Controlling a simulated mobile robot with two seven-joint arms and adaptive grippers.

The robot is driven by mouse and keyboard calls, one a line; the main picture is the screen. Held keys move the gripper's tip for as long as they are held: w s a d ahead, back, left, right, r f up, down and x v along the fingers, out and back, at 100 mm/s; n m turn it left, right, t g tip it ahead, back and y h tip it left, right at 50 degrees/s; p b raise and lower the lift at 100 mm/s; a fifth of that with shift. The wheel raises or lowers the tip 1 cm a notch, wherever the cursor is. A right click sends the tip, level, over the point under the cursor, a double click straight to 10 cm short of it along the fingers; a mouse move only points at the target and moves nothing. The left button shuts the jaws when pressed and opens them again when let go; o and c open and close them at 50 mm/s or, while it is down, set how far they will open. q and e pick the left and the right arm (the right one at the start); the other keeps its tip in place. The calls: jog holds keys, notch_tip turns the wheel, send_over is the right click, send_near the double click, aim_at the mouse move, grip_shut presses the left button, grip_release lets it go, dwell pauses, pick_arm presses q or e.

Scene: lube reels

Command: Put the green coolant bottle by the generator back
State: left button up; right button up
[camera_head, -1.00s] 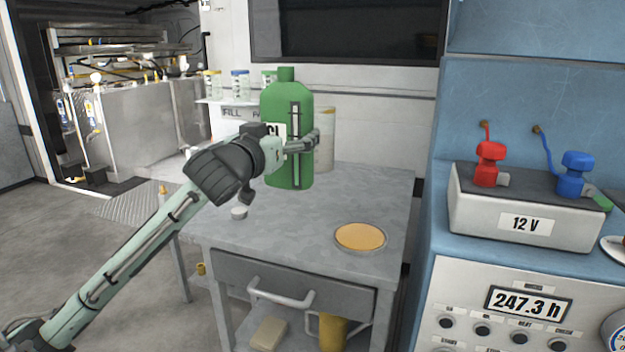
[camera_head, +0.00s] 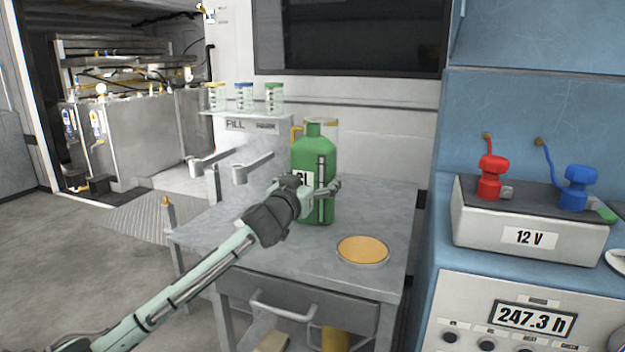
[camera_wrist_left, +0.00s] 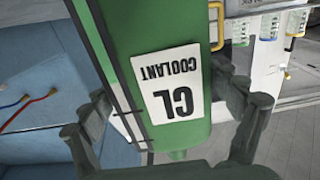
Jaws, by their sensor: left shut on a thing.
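The green coolant bottle (camera_head: 316,150) is upright at the back of the grey metal table (camera_head: 215,235); whether its base touches the top I cannot tell. My left gripper (camera_head: 318,190) is shut on its lower body, coming from the left. In the left wrist view the bottle (camera_wrist_left: 150,40) fills the middle, its white label reading "CL COOLANT" upside down, with the left gripper's fingers (camera_wrist_left: 165,120) on both sides. A clear jug with a yellow handle (camera_head: 297,133) is partly hidden behind the bottle. My right gripper is not in view.
A round orange-topped dish (camera_head: 362,250) lies at the table's right. A small shelf marked "FILL" (camera_head: 250,125) holds several coloured-lid jars. The blue cabinet with a 12 V battery (camera_head: 530,222) stands right. The table's left front is clear.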

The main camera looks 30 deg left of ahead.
pick_arm(q)
jog(key=shift+r, duration=0.1)
jog(key=o, duration=1.6)
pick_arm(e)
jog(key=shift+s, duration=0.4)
pick_arm(q)
jog(key=shift+s, duration=0.1)
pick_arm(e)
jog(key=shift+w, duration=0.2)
pick_arm(q)
jog(key=shift+b+v, duration=0.55)
jog(key=shift+v, duration=5.4)
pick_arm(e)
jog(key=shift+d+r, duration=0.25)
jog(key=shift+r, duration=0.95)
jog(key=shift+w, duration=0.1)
